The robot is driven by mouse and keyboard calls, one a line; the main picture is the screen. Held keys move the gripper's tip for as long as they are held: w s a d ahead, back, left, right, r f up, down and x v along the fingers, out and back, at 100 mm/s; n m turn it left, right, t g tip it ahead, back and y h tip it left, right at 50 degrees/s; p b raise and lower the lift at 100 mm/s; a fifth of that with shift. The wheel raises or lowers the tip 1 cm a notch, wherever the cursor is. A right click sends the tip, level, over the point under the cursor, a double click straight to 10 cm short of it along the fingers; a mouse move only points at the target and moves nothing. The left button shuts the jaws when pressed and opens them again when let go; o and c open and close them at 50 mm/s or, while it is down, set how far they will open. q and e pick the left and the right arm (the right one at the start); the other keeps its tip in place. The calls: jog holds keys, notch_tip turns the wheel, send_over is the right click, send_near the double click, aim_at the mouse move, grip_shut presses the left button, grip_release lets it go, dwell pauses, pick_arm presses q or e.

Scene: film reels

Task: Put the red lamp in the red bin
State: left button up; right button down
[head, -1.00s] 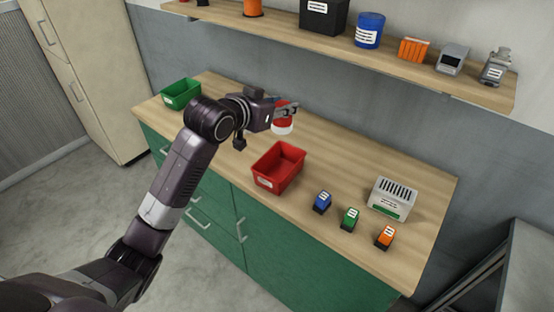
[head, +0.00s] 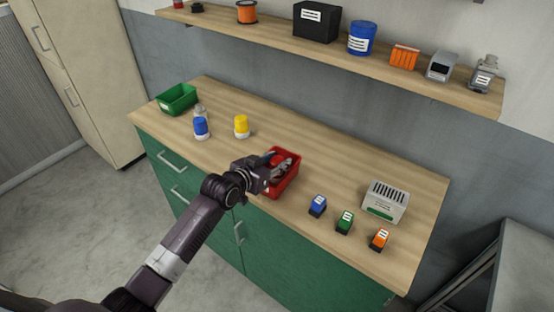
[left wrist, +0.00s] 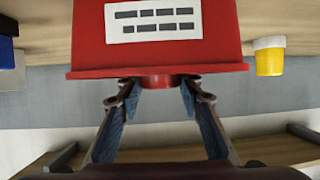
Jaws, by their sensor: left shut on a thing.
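The red bin (head: 287,186) stands on the wooden counter, in front of the middle. In the left wrist view its labelled red wall (left wrist: 215,50) fills the upper middle. My left gripper (head: 285,165) is at the bin's opening. In the left wrist view its two fingers (left wrist: 160,100) are shut on the red lamp (left wrist: 160,82), of which a small red part shows past the bin's rim. The rest of the lamp is hidden by the bin wall, and I cannot tell whether it touches the bottom. My right gripper is not in view.
Small blue, green and orange boxes (head: 344,222) and a grey vented box (head: 385,201) stand to the right. A loaded shelf (head: 280,38) hangs behind.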

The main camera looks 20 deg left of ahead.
pick_arm(q)
jog(key=shift+f, duration=0.15)
jog(key=o, duration=0.9)
jog(key=shift+o, duration=0.2)
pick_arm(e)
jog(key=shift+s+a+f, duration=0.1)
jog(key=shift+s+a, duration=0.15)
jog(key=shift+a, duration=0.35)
pick_arm(q)
jog(key=shift+s+a+r, duration=0.15)
jog(key=shift+s+r, duration=0.1)
jog(key=shift+s, duration=0.25)
jog(key=b+v, duration=0.1)
jog(key=v, duration=1)
jog(key=shift+b, duration=0.35)
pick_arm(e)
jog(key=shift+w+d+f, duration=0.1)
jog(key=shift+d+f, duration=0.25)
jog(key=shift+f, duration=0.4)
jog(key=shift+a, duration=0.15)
